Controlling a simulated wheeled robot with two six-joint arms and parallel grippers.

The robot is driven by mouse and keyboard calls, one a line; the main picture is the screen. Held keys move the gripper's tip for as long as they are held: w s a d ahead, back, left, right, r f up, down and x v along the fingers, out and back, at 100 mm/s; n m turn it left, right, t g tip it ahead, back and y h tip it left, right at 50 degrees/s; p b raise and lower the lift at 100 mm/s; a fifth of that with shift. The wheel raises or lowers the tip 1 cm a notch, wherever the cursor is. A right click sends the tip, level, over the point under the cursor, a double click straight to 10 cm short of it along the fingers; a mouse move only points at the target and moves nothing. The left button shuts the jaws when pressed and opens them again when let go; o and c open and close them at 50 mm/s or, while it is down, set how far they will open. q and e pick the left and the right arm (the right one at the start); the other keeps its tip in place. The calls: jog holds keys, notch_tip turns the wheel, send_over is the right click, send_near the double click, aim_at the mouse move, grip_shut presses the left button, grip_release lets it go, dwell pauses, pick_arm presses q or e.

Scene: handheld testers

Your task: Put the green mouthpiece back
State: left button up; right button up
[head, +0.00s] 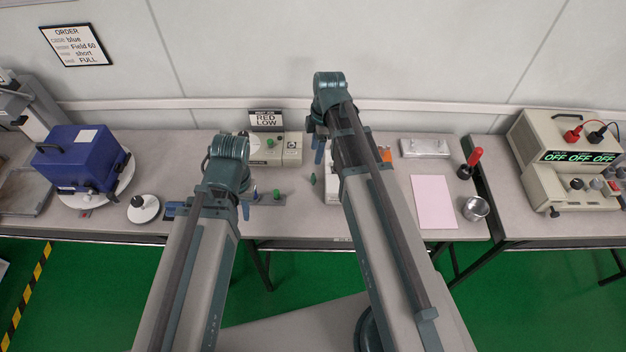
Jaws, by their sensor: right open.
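A small green piece (277,195), which may be the green mouthpiece, stands at the right end of a low dark strip (265,201) on the bench. My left gripper (247,207) is over the strip, just left of that piece; its arm hides much of the strip, and I cannot tell whether its jaws are apart. My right gripper (318,150) is open above the bench, right of the beige tester (285,152) with a green knob. A small dark green shape (313,179) shows below it; I cannot tell what it is.
A blue box (80,160) on a round plate and a white disc (144,208) are at the left. A pink sheet (434,200), a metal cup (476,208) and a red-handled tool (470,162) are at the right. A beige supply (570,160) stands far right.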

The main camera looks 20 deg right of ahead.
aim_at(313, 177)
jog(key=f+b, duration=0.4)
jog(key=f, duration=0.1)
jog(key=f+b, duration=0.2)
jog(key=shift+a+f+b, duration=0.2)
jog(key=shift+a+b, duration=0.1)
jog(key=shift+a, duration=0.1)
jog(key=f+b, duration=0.5)
jog(key=shift+s+a+f, duration=0.15)
jog(key=shift+s, duration=0.05)
grip_shut()
